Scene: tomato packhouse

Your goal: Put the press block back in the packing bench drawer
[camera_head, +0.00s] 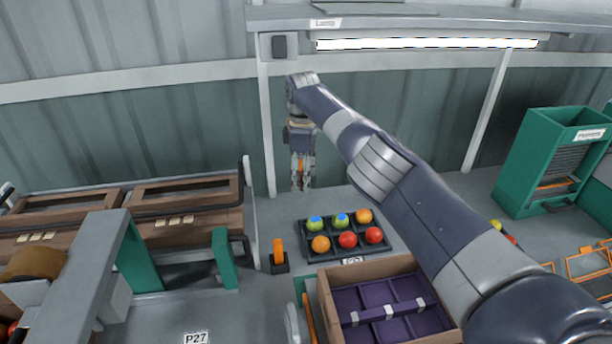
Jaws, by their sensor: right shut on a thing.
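My right arm reaches across the bench (230,305) from the lower right. My right gripper (302,184) points down near the back wall, behind the black tray. It is shut on a small orange thing (300,167), mostly hidden between the fingers; I cannot tell for sure that it is the press block. A brown box (345,272) with a purple divided insert (376,296) is at the front; I cannot tell whether it is the drawer. My left gripper is not in view.
A black tray (380,248) holds several red, orange and green tomatoes. An orange-handled tool (278,250) stands in a black base left of it. Brown-framed bins (180,205) are at left, a green rack (545,165) at right. A lit lamp (425,43) hangs above.

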